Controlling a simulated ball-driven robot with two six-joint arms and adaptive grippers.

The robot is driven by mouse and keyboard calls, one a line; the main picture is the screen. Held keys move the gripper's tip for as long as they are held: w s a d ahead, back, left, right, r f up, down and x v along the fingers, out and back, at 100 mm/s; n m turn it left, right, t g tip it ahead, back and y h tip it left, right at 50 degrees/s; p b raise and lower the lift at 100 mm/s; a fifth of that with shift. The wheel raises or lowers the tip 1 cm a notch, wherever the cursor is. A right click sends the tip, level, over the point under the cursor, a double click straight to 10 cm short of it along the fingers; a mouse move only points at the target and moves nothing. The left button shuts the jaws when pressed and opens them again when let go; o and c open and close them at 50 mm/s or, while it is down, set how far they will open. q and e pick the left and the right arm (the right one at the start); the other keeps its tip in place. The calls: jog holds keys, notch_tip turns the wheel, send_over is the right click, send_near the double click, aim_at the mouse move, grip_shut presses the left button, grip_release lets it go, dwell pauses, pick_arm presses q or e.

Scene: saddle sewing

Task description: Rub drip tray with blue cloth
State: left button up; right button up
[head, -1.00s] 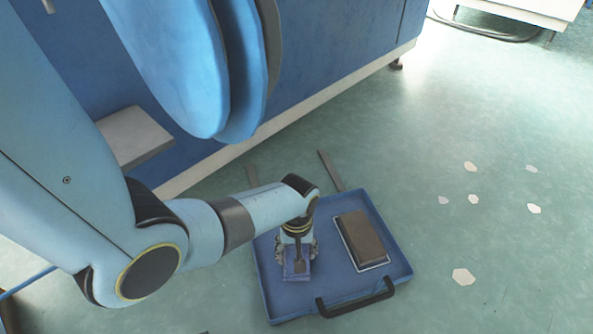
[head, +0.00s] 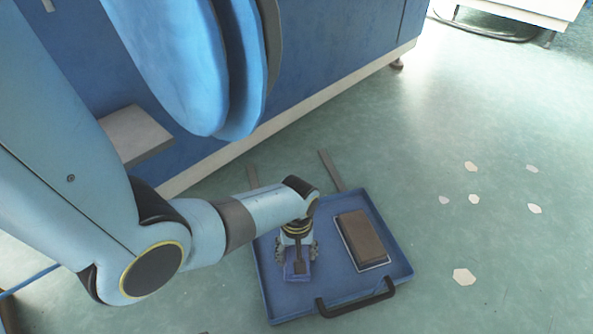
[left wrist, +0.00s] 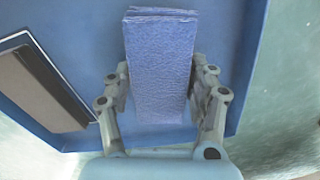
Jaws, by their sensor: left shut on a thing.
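The blue drip tray (head: 334,296) lies on the floor in front of the blue machine, with a black handle (head: 355,299) on its near side. My left gripper (head: 297,262) is over the left part of the tray, pointing down. It is shut on the folded blue cloth (left wrist: 160,66), which sits between its fingers in the left wrist view. The cloth (head: 297,272) is low over the tray floor; I cannot tell whether it touches. My right gripper is not in view.
A brown and grey block (head: 361,238) lies in the right part of the tray. Two grey rails (head: 331,170) run from the tray toward the machine (head: 330,50). A grey step (head: 135,135) juts from the machine. Floor to the right is open, with pale flakes (head: 464,277).

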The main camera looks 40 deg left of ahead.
pick_arm(q)
jog(key=shift+f, duration=0.7)
jog(key=shift+w, duration=0.1)
jog(key=shift+w+d+r, duration=0.1)
jog(key=shift+w+d, duration=0.4)
jog(key=shift+w, duration=0.2)
jog(key=shift+w+d, duration=0.5)
jog(key=shift+w, duration=0.15)
jog(key=shift+s+a+p, duration=0.2)
jog(key=shift+s+a, duration=0.25)
jog(key=shift+s, duration=0.2)
jog(key=shift+s+a+p, duration=0.2)
jog(key=shift+s+a, duration=0.2)
jog(key=shift+s, duration=0.2)
jog(key=shift+s+a+f, duration=0.2)
jog(key=shift+s+f, duration=0.1)
jog(key=shift+s, duration=0.15)
